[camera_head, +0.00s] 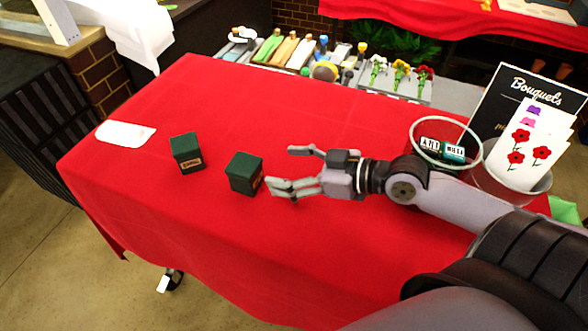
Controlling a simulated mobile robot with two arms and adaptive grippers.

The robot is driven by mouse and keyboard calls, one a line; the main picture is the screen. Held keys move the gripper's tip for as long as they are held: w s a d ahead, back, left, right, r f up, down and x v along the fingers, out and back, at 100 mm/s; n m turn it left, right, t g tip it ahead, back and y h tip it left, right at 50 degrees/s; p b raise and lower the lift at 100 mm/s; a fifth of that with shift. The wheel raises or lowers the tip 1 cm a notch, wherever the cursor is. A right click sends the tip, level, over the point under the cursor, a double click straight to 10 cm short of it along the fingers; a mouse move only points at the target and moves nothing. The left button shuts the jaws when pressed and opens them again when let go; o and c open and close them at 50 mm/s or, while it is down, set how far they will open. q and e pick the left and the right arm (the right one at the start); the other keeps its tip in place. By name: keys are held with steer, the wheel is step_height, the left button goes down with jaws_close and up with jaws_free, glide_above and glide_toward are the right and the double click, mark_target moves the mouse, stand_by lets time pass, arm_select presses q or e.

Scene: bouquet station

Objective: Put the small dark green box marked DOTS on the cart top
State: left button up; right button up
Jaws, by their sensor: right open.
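Two small dark green boxes stand apart on the red-covered table. The left box (185,151) has a pale label on its front, too small to read surely. The other box (244,172) is nearer my right gripper, with a pale label on its right side that I cannot read. I cannot tell which one is marked DOTS. My right gripper (282,168) is open and empty, its fingers pointing left, just right of the nearer box; I cannot tell if it touches. My left gripper is not in view. I cannot tell which surface is the cart top.
The red table (300,240) has free room at its front and middle. A white card (125,134) lies at its left edge. At the right are a round container (447,160) with labelled green items, a bucket of flower cards (515,172) and a Bouquets sign (530,84). Flowers (401,72) stand behind.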

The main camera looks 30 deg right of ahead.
steer(key=shift+s+d+r, duration=0.25)
steer(key=shift+s+d, duration=0.1)
steer(key=shift+s, duration=0.2)
